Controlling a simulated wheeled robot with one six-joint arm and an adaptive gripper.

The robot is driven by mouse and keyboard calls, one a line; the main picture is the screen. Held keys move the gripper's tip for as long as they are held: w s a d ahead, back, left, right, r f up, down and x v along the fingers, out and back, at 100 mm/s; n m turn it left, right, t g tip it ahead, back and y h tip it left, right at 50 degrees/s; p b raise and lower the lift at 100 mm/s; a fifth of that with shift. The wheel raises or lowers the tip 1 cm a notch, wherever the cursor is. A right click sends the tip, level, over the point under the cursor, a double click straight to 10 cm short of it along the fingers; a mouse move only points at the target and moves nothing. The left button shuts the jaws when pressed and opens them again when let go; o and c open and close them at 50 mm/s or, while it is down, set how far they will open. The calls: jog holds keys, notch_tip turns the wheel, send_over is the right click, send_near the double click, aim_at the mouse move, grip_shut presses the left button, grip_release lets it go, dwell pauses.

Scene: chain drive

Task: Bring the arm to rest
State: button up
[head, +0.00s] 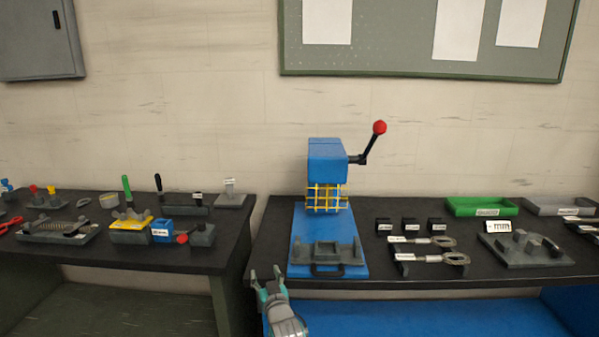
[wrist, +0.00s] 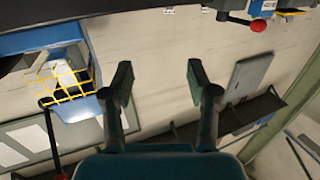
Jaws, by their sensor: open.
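My gripper (head: 268,281) is in front of the near edge of the right bench, close to the gap between the two benches in the head view. In the wrist view my gripper (wrist: 156,80) shows two dark fingers spread apart with nothing between them. It touches none of the things on the benches. Past the fingers the wrist view shows the pale wall, turned upside down.
A blue press (head: 328,160) with a yellow guard and red-knobbed lever stands on the right bench (head: 400,283). Grey fixtures, tools and a green tray (head: 482,207) lie to its right. The left bench (head: 215,259) carries several tools and holders. A gap separates the benches.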

jog(key=s+d+f+m+h, duration=0.1)
jog(key=s+d+f, duration=0.5)
jog(key=s+f, duration=0.25)
jog(key=s+d+f+h, duration=0.1)
jog(key=s+d+f, duration=0.55)
jog(key=s, duration=0.25)
jog(key=s+d+f+h, duration=0.1)
jog(key=s+d+f, duration=0.25)
jog(key=s, duration=0.55)
jog(key=s+d+f, duration=0.2)
jog(key=s+d, duration=0.2)
jog(key=s, duration=0.6)
jog(key=s+d+r+m+g+h, duration=0.1)
jog(key=s+d+r, duration=0.15)
jog(key=s, duration=0.65)
jog(key=s+d+r+m, duration=0.1)
jog(key=s+d, duration=0.2)
jog(key=s, duration=0.6)
jog(key=s+d+r+g+h, duration=0.1)
jog(key=s+d+r, duration=0.2)
jog(key=s+r, duration=0.9)
jog(key=s, duration=0.3)
jog(key=shift+m+h, duration=0.4)
jog(key=shift+s, duration=0.1)
